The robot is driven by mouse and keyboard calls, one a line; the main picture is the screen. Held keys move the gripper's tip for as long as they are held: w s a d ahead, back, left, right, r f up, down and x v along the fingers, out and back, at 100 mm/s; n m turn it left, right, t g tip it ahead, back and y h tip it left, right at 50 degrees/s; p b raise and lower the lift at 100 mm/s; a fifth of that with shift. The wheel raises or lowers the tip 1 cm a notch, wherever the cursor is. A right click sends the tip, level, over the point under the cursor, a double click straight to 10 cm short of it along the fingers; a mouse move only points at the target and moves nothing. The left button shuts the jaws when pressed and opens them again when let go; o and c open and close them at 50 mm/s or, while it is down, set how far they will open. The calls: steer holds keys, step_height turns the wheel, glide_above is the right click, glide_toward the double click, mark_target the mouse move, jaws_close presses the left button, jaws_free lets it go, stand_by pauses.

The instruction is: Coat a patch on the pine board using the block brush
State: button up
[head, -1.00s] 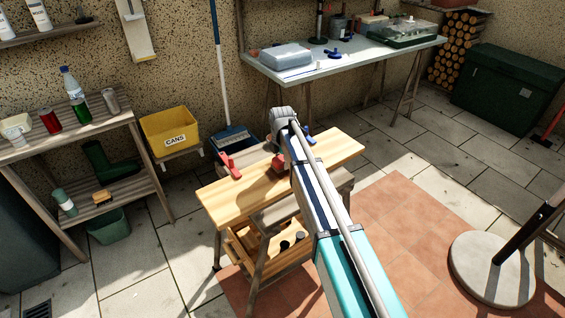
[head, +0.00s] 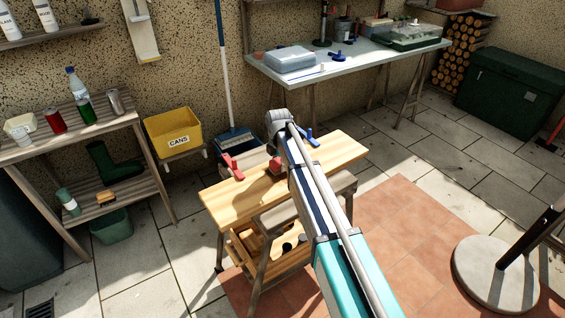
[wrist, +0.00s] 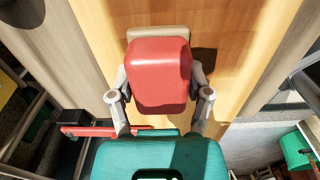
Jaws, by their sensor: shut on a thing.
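The pine board (head: 240,205) lies across the workbench, held by a red clamp (head: 231,168) and a blue clamp (head: 311,137). In the wrist view the board (wrist: 245,40) fills the upper middle. My gripper (wrist: 160,98) is shut on the block brush (wrist: 158,65), whose red body faces the camera with a pale strip at its far edge. The brush is over the board; I cannot tell whether its bristles touch it. In the head view a small part of the red brush (head: 276,165) shows beside my arm, which hides my gripper. No coated patch can be made out.
A shelf (head: 75,140) with cans and bottles stands at the left. A yellow bin (head: 173,130) sits behind the bench. A work table (head: 360,55) with a grey case stands at the back. A round stone base (head: 495,270) is at the right.

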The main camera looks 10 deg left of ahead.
mark_target(266, 175)
steer(key=shift+s+a, duration=0.65)
steer(key=shift+s, duration=0.05)
steer(key=shift+s+a, duration=0.1)
steer(key=shift+s+a, duration=1.2)
steer(key=shift+s, duration=0.15)
step_height(266, 175, up, 6)
steer(key=p, duration=0.6)
step_height(266, 175, up, 3)
steer(key=p, duration=0.3)
stand_by(0.4)
